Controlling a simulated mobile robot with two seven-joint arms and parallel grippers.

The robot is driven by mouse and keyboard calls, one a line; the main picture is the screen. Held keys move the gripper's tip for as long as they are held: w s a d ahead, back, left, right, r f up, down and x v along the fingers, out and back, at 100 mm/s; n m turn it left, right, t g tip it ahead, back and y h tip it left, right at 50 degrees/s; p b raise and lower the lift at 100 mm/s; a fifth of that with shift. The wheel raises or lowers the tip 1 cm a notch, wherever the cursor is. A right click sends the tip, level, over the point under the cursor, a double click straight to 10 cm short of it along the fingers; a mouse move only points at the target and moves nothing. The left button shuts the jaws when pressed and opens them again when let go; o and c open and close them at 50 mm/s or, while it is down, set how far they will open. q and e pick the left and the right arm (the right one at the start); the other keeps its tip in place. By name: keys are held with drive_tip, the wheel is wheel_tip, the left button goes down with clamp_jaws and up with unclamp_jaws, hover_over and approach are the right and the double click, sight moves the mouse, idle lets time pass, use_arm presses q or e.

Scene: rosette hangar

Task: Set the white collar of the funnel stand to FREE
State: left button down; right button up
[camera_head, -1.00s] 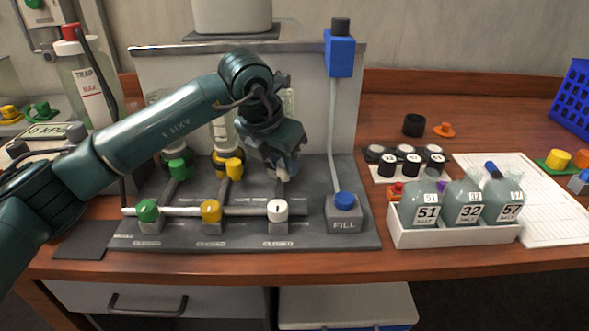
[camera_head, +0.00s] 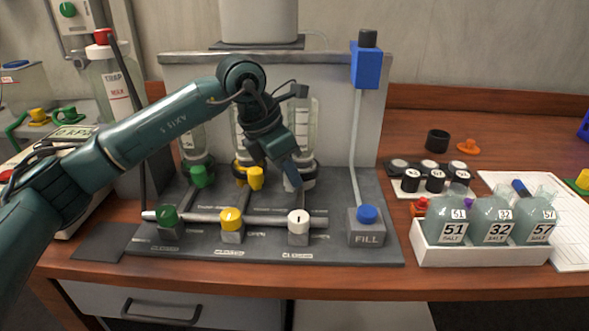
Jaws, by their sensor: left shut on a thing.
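The funnel stand (camera_head: 370,130) has a grey back panel and a dark base. Three glass funnels stand before it, with green, yellow and, at the right, white fittings. My left gripper (camera_head: 290,180) is at the right funnel (camera_head: 306,130), jaws pointing down, shut on the white collar (camera_head: 306,180) at its lower end. The jaws cover much of the collar, and I cannot read its setting. My right gripper is not in view.
In front of the funnels a pipe carries green, yellow and white taps (camera_head: 299,221). A FILL block with a blue button (camera_head: 367,214) is to their right. A white rack (camera_head: 480,255) of labelled flasks stands further right. A TRAP bottle (camera_head: 115,85) is at the left.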

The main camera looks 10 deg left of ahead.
use_arm(q)
drive_tip(key=c, duration=1.1)
unclamp_jaws()
drive_tip(key=shift+c, duration=0.2)
drive_tip(key=shift+r, duration=0.1)
drive_tip(key=p+v, duration=0.1)
drive_tip(key=v, duration=1.2)
drive_tip(key=shift+c, duration=0.3)
